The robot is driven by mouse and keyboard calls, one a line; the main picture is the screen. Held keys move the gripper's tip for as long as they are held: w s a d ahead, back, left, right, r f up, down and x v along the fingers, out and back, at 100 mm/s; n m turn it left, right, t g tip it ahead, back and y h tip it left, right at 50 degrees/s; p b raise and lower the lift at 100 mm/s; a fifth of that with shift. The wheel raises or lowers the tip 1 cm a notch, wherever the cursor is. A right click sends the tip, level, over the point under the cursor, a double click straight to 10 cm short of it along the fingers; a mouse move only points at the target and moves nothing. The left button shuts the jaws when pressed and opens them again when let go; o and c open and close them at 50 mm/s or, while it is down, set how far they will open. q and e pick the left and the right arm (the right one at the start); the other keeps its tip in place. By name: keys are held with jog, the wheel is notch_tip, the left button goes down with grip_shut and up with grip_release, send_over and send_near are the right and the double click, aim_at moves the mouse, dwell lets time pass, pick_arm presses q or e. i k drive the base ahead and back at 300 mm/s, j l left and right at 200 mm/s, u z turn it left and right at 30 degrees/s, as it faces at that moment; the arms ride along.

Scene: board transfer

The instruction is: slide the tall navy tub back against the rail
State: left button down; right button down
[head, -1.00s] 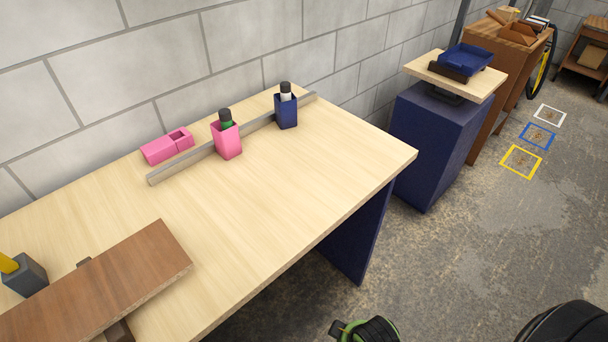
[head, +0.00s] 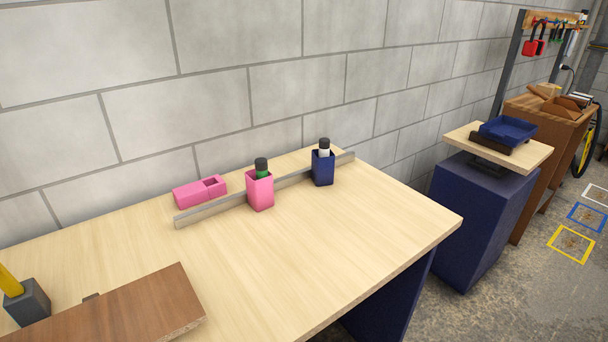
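The tall navy tub (head: 322,171) stands upright near the right end of the rail (head: 222,207), on the near side of it. A bottle with a black cap and white body (head: 324,148) stands in the tub. The tub looks close to or touching the rail; I cannot tell if there is a gap. The rail is a low grey bar running across the light wooden table (head: 300,250) in front of the wall. Neither of my grippers is in view.
A pink tub (head: 259,192) holding a green bottle with a black cap stands left of the navy one at the rail. A pink box (head: 199,192) lies behind the rail. A brown board (head: 120,312) and a grey block (head: 28,303) are at front left. The middle of the table is clear.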

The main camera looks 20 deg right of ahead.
aim_at(322, 169)
jog(key=l+u, duration=0.2)
jog(key=l, duration=0.35)
jog(key=l+u, duration=0.25)
jog(key=l, duration=0.35)
jog(key=k+l+u, duration=0.2)
jog(key=l, duration=0.35)
jog(key=l+u, duration=0.2)
jog(key=l, duration=0.35)
